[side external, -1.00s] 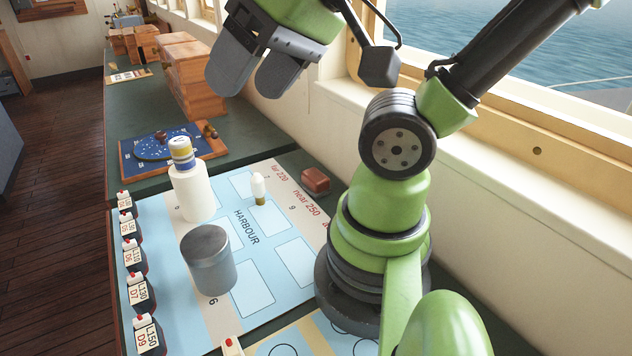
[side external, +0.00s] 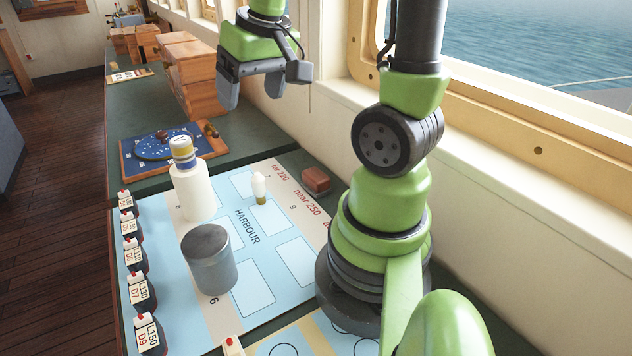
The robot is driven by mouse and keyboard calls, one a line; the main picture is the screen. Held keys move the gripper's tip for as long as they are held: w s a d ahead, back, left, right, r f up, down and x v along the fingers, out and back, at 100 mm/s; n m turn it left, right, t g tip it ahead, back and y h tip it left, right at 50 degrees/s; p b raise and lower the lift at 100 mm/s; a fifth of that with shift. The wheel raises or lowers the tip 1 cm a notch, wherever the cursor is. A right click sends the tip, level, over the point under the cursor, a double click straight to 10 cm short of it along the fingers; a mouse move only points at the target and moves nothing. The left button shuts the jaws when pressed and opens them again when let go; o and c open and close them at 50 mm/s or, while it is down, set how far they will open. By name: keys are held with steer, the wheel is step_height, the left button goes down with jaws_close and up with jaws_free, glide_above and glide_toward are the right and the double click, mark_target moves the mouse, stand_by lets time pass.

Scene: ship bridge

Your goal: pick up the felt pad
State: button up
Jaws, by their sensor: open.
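A small reddish-brown block (side external: 316,180) lies at the chart board's far right edge, near the window wall. It may be the felt pad; I cannot tell for certain from its look. My gripper (side external: 252,94) is open and empty, fingers pointing down, high above the surface. In the picture it is up and to the left of the block, clearly apart from it.
The HARBOUR chart board (side external: 265,292) carries a grey cylinder (side external: 209,260), a white cylinder with a banded top (side external: 191,190) and a small white-topped peg (side external: 259,189). Labelled dark pieces (side external: 150,336) line its left edge. Wooden boxes (side external: 190,75) stand behind.

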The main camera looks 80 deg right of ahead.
steer(key=s+d+f+g, duration=0.1)
steer(key=s+d+f, duration=0.1)
steer(key=d+f, duration=0.2)
steer(key=s+d+f+m+g, duration=0.1)
steer(key=s+d+f, duration=0.1)
steer(key=d+f, duration=0.2)
steer(key=s+d+f+g+y, duration=0.1)
steer(key=s+d+f, duration=0.1)
steer(key=d+f, duration=0.3)
steer(key=shift+s+f+m, duration=0.1)
steer(key=shift+f+m, duration=0.3)
steer(key=shift+f, duration=0.05)
glide_above(316, 174)
steer(key=shift+g, duration=0.3)
step_height(316, 174, down, 4)
steer(key=shift+d+f, duration=0.1)
steer(key=shift+d, duration=0.05)
steer(key=shift+f, duration=3.1)
steer(key=c, duration=1)
steer(key=shift+r, duration=0.1)
